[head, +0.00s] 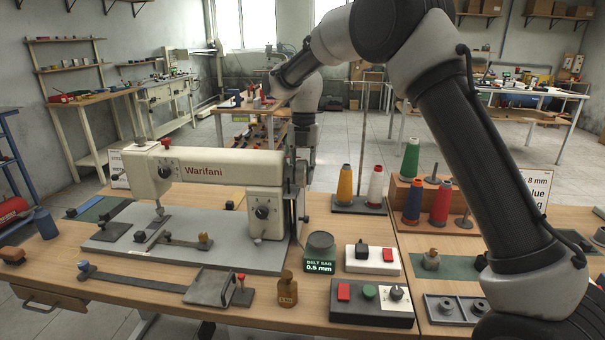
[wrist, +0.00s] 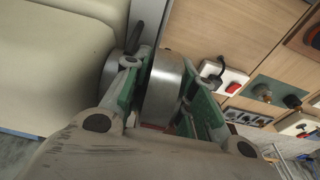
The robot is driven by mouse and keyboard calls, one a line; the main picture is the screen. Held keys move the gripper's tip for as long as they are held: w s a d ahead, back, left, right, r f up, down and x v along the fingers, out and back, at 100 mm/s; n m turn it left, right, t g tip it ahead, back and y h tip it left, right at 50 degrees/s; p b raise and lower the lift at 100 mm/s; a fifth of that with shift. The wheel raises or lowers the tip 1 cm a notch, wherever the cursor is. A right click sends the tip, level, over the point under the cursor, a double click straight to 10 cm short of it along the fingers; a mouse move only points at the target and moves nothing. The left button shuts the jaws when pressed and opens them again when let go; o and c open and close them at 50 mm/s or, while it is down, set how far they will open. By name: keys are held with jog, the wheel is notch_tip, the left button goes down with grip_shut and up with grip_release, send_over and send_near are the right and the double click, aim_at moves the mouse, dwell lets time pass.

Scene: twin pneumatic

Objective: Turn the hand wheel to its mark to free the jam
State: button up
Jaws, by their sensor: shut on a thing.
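The cream sewing machine labelled Warifani (head: 215,168) stands on a grey bed plate on the bench in the head view. My arm reaches over from the right and comes down at the machine's right end. In the wrist view my gripper (wrist: 162,72) has its green-padded fingers on either side of the grey metal hand wheel (wrist: 166,88) and is shut on it. The cream machine body (wrist: 55,70) fills the left of that view. The mark on the wheel cannot be made out. In the head view the wheel and fingertips are mostly hidden.
Thread cones on a stand (head: 345,188) are close to the right of the machine's end. A belt sag block (head: 319,262), a switch box (head: 372,303) and a brass weight (head: 287,290) sit in front. More cones (head: 440,203) stand farther right.

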dwell(0.3)
jog(key=o, duration=0.7)
jog(key=shift+o, duration=0.2)
jog(key=r, duration=0.4)
jog(key=w+r, duration=0.1)
jog(key=r, duration=0.2)
jog(key=w+r, duration=0.1)
jog(key=r, duration=0.3)
jog(key=shift+d+r, duration=0.15)
jog(key=shift+r, duration=0.2)
